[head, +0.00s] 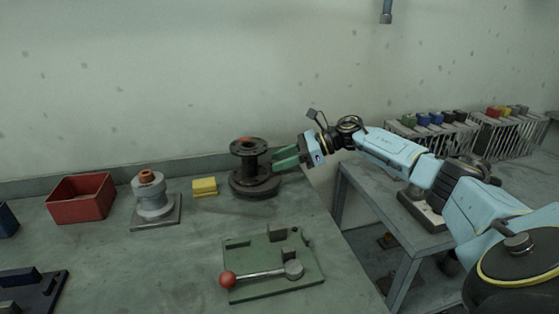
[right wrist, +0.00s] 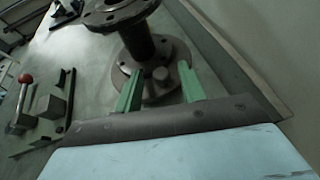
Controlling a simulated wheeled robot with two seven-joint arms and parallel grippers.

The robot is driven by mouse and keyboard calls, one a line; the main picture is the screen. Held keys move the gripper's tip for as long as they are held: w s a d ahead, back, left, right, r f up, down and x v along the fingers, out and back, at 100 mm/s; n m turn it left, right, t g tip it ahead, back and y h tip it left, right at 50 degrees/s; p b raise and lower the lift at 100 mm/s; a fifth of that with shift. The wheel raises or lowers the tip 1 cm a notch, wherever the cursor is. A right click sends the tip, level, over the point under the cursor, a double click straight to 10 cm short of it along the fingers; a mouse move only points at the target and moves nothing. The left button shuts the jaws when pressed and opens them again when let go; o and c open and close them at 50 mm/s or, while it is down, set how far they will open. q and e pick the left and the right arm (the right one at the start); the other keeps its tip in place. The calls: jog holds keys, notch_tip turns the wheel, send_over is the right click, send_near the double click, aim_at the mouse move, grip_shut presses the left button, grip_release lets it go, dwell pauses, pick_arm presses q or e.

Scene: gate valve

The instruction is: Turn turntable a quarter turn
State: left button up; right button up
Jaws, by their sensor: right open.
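The turntable (head: 262,190) is a dark round disc near the back edge of the bench, left of my right gripper in the head view. A dark flanged valve body (head: 249,160) stands upright on it. In the right wrist view the turntable (right wrist: 150,92) shows a short upright peg (right wrist: 161,76) near its rim. My right gripper (head: 285,157) is open, its green fingers pointing at the turntable. In the right wrist view the fingers (right wrist: 160,82) lie on either side of the peg, with gaps visible; I cannot tell whether either touches it. My left gripper is not in view.
A green plate (head: 257,285) with a red-knobbed lever lies in front. A yellow block (head: 205,187), a grey flanged part (head: 151,198) and a red bin (head: 80,199) stand to the left. A lower side table (head: 365,190) and racks (head: 500,137) are at right.

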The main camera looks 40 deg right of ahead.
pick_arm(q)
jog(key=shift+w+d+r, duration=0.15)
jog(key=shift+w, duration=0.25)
pick_arm(e)
jog(key=v, duration=1.2)
jog(key=shift+s+d+r, duration=0.2)
jog(key=shift+r, duration=0.05)
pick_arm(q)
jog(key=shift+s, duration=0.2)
